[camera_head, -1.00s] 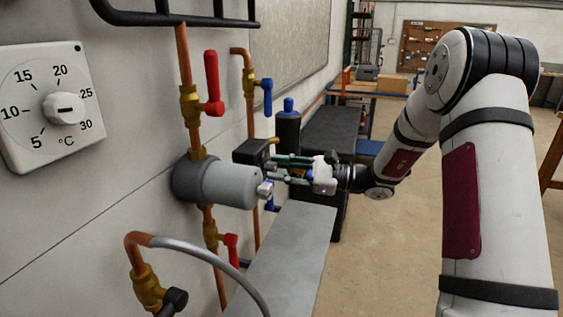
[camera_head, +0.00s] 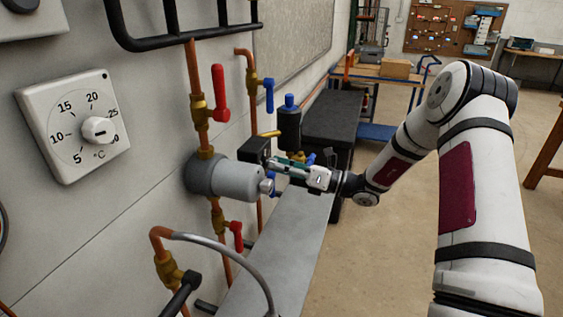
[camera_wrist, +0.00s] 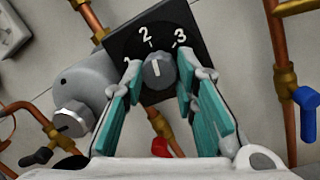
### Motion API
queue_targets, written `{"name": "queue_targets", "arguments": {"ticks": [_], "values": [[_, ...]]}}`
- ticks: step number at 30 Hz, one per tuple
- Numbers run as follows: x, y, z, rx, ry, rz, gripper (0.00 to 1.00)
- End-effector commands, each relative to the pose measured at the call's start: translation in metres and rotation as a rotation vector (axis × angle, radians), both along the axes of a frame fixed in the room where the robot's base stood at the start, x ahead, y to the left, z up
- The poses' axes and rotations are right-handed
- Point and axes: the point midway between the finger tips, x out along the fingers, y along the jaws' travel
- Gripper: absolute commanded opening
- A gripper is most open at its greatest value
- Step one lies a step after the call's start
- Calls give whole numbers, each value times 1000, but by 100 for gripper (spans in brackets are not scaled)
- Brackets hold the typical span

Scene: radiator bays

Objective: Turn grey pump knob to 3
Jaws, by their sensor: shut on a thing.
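The grey pump knob (camera_wrist: 158,72) sits on a black dial plate (camera_wrist: 195,55) marked 1, 2 and 3 in the wrist view. The white line on the knob points up, roughly at the 2. My gripper (camera_wrist: 156,80) has one teal-padded finger on each side of the knob and is shut on it. In the head view my gripper (camera_head: 282,166) reaches from the right to the black box (camera_head: 256,150) beside the grey pump cylinder (camera_head: 238,181). The knob itself is hidden there.
Copper pipes with a red-handled valve (camera_head: 220,95) and a blue-handled valve (camera_head: 268,95) rise above the pump. A white thermostat (camera_head: 60,120) is on the wall at left. A grey bench (camera_head: 285,245) runs below my gripper. A grey hose (camera_head: 235,255) curves in front.

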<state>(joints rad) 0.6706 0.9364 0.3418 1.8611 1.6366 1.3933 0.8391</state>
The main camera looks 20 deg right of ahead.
Motion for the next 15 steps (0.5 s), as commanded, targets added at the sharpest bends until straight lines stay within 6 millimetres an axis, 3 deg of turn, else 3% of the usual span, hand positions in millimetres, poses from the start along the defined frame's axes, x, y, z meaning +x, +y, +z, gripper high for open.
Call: {"name": "queue_targets", "arguments": {"ticks": [15], "values": [[-2,0,0,284,394,-4,0]]}}
